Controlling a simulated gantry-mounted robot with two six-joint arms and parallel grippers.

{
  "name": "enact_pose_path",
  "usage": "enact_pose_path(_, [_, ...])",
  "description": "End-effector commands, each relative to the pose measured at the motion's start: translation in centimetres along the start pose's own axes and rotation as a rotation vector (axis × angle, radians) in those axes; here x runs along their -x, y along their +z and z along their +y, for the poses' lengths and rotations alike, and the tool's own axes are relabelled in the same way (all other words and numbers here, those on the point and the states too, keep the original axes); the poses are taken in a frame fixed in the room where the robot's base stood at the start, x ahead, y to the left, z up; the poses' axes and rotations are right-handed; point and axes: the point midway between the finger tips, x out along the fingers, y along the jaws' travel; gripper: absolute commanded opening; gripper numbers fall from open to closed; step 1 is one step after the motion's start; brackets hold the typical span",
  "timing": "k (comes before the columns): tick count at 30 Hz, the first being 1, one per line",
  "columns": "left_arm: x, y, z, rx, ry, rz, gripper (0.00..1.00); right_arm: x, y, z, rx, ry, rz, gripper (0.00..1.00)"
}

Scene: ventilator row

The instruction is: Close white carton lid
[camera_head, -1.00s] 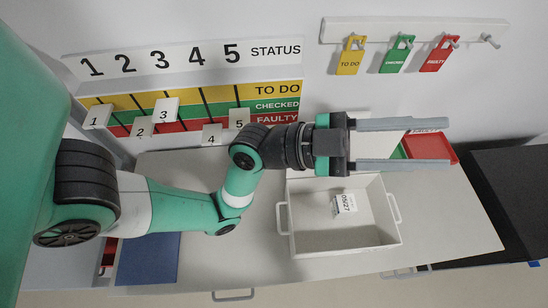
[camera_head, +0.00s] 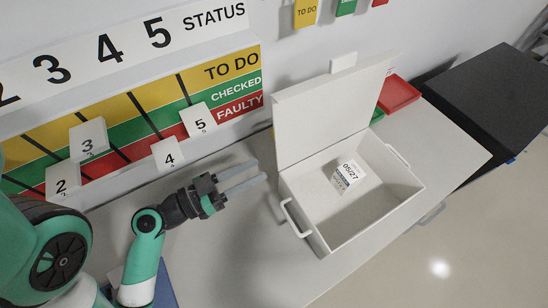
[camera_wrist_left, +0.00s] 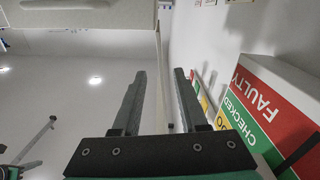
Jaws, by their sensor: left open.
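The white carton (camera_head: 380,215) stands on the bench with its top open. Its lid (camera_head: 335,110) stands up along the back side, with a small tab (camera_head: 343,62) at its top edge. A small white box marked 05/27 (camera_head: 348,176) lies inside on the carton floor. My left gripper (camera_head: 262,171) is left of the carton and lid, apart from both, with its parallel fingers pointing right. It is open and empty, as the left wrist view (camera_wrist_left: 160,72) also shows. My right gripper is not in view.
The status board (camera_head: 150,110) with numbered white tags runs along the wall behind my left arm. A red tray (camera_head: 398,94) lies behind the carton at right. A black surface (camera_head: 495,95) is farther right. Bench space in front of the gripper is clear.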

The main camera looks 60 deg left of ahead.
Motion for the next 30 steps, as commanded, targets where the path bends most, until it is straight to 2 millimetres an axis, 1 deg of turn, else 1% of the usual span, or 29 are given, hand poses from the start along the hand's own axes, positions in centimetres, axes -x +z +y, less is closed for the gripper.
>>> enact_pose_path(5, [-1.5, -0.1, 0.1, -0.001, 0.007, -0.003, 0.42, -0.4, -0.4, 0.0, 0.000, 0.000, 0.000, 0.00])
enact_pose_path(8, [-2.9, -0.3, 0.4, -0.003, 0.012, 0.001, 0.42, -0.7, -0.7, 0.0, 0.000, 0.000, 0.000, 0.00])
enact_pose_path(9, [-3.9, -0.6, 0.3, -0.002, 0.012, 0.001, 0.42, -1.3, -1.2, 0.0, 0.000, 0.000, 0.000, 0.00])
enact_pose_path(15, [-8.3, -0.6, 0.3, -0.003, 0.008, 0.002, 0.42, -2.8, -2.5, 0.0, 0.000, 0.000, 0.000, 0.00])
enact_pose_path(18, [-9.9, -0.4, 0.2, -0.003, 0.005, 0.001, 0.42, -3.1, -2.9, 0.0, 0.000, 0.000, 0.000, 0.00])
enact_pose_path(21, [-10.9, -0.2, 0.1, -0.001, 0.003, 0.002, 0.42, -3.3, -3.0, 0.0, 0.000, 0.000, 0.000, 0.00])
enact_pose_path(24, [-11.4, -0.1, 0.1, -0.002, 0.003, 0.001, 0.42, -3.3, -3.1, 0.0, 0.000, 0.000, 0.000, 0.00])
enact_pose_path(30, [-11.5, 0.0, 0.1, -0.001, 0.002, 0.001, 0.42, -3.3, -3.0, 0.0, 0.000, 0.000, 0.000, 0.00])
